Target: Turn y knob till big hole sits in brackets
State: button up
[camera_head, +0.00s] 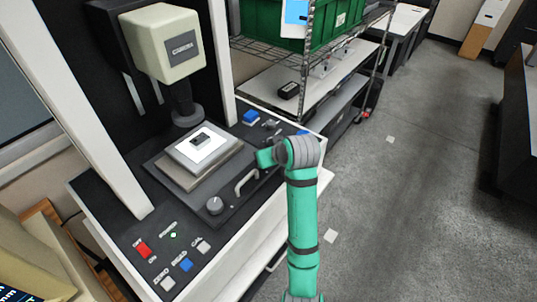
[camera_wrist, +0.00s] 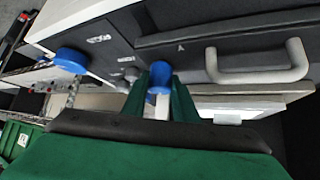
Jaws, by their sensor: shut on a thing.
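My gripper (camera_wrist: 161,92) is shut on a small blue knob (camera_wrist: 159,76) at the machine's dark front panel in the wrist view. I cannot read a label on this knob. A larger blue knob (camera_wrist: 71,59) sits to its left, apart from the fingers. In the head view my green arm reaches to the right edge of the measuring machine and hides the grip. A pale plate with a small dark part (camera_head: 201,139) lies on the stage (camera_head: 178,172) under the probe head (camera_head: 168,42). I cannot make out the big hole or the brackets.
A grey handle (camera_wrist: 258,66) juts out right of the held knob; it also shows in the head view (camera_head: 246,181). A grey dial (camera_head: 214,205) and several buttons are on the console. A wire shelf with a green crate (camera_head: 274,22) stands behind. The floor (camera_head: 400,180) at right is mostly clear.

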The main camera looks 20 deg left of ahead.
jog(key=shift+s+a+r, duration=0.1)
jog(key=shift+a, duration=0.2)
jog(key=o, duration=1.1)
jog(key=shift+c, duration=0.2)
jog(key=shift+d, duration=0.15)
jog(key=v, duration=1)
jog(key=shift+s+d+r, duration=0.15)
jog(key=shift+d+r, duration=0.05)
jog(key=shift+r, duration=0.05)
